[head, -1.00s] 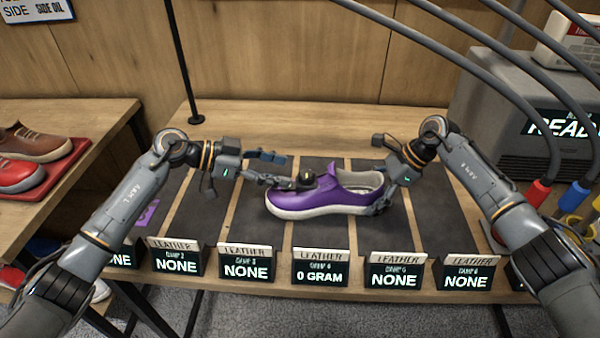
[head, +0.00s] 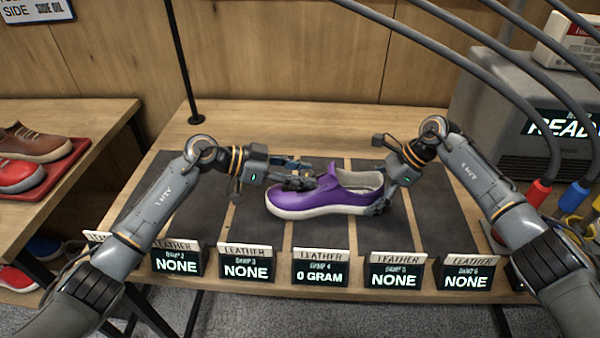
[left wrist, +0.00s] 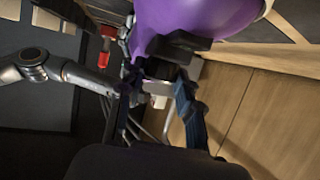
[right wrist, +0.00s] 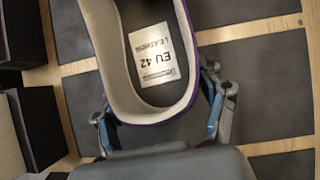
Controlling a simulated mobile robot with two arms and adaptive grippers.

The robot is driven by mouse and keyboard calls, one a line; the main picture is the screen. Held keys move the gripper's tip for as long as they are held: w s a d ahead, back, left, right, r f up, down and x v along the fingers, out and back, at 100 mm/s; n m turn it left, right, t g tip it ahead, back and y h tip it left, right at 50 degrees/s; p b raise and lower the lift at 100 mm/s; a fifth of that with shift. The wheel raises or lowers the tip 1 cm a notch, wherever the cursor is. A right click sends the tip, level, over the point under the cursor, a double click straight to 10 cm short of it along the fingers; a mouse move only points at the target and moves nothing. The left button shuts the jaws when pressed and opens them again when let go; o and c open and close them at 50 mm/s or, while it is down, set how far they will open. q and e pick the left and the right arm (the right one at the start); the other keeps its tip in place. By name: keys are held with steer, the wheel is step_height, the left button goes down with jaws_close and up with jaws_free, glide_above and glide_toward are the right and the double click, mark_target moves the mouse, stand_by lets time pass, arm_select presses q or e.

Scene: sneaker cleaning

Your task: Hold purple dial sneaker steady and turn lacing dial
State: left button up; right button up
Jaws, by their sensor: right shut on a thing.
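The purple sneaker (head: 330,196) with a pale sole stands on a dark mat, toe to the left in the head view. My right gripper (head: 383,198) is shut on its heel; in the right wrist view its fingers (right wrist: 158,95) sit on both sides of the heel, and the insole label reads EU 42. My left gripper (head: 306,177) is at the sneaker's front top and largely hides the lacing dial in the head view. The left wrist view shows the dark round dial (left wrist: 160,70) between the open left fingers (left wrist: 158,88). Finger contact with the dial is unclear.
Several small display signs (head: 320,270) line the table's front edge. A grey machine (head: 520,110) stands at the right, with hoses hanging above it. A side shelf (head: 75,115) at the left holds a red tray (head: 60,175) with other shoes. The table behind the sneaker is clear.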

mark_target(301, 171)
arm_select(q)
steer(key=shift+w+m, duration=0.1)
steer(key=shift+m, duration=0.2)
steer(key=m+g, duration=0.1)
steer(key=g, duration=0.1)
steer(key=shift+w+m+g, duration=0.15)
steer(key=shift+m+g, duration=0.15)
steer(key=shift+w+f+m+g, duration=0.1)
steer(key=shift+m+g, duration=0.7)
steer(key=shift+g, duration=0.1)
steer(key=shift+w+f+m+g, duration=0.1)
steer(key=shift+m+g, duration=0.7)
steer(key=shift+g, duration=0.1)
steer(key=shift+m+g, duration=0.4)
steer(key=shift+g, duration=0.1)
steer(key=o, duration=1.2)
steer(key=shift+c, duration=0.2)
steer(key=shift+r, duration=0.15)
step_height(301, 171, up, 10)
